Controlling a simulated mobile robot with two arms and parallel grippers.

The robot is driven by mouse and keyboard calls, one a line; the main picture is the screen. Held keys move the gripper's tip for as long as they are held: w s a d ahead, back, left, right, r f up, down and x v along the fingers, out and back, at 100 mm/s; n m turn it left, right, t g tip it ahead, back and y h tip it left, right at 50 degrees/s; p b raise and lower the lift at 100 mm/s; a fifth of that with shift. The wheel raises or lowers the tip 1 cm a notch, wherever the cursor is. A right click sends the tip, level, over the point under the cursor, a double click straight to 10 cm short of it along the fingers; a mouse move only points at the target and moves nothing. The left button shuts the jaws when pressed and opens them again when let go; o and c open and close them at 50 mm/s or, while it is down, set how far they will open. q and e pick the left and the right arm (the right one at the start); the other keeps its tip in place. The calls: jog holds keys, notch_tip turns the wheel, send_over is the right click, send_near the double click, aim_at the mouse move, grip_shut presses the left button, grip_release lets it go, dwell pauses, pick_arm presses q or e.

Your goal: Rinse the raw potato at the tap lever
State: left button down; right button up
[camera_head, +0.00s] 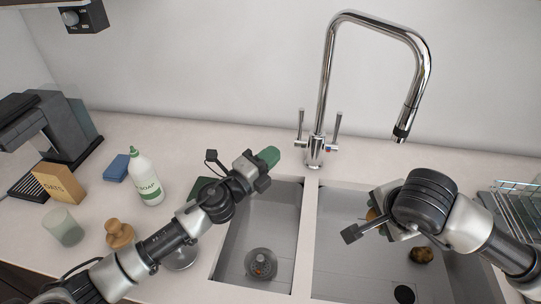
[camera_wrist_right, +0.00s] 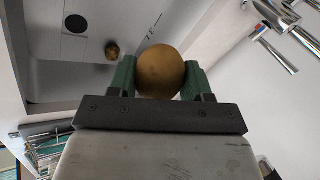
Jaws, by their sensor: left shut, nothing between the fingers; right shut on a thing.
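My right gripper (camera_wrist_right: 160,80) is shut on a round brown potato (camera_wrist_right: 161,71), held between its green fingers. In the head view the held potato (camera_head: 372,214) is mostly hidden behind my right gripper, above the right basin (camera_head: 335,262). A second potato (camera_head: 422,255) lies in that basin and also shows in the right wrist view (camera_wrist_right: 112,50). The chrome tap (camera_head: 327,85) stands behind the sink, with a left lever (camera_head: 300,125) and a right lever (camera_head: 336,128). No water shows at its spout. My left gripper (camera_head: 268,157) is shut and empty, left of the tap.
A glass (camera_head: 260,263) is in the left basin. A soap bottle (camera_head: 147,177), blue sponge (camera_head: 117,168), oats box (camera_head: 58,184), cup (camera_head: 63,227) and wooden-topped item (camera_head: 119,233) stand left. A coffee machine (camera_head: 50,125) is behind them. A wire rack (camera_head: 518,205) is right.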

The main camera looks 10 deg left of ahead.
dwell(0.5)
jog(key=s+r, duration=0.4)
jog(key=s, duration=0.1)
jog(key=shift+d+p, duration=0.3)
jog(key=shift+p, duration=0.05)
dwell(1.1)
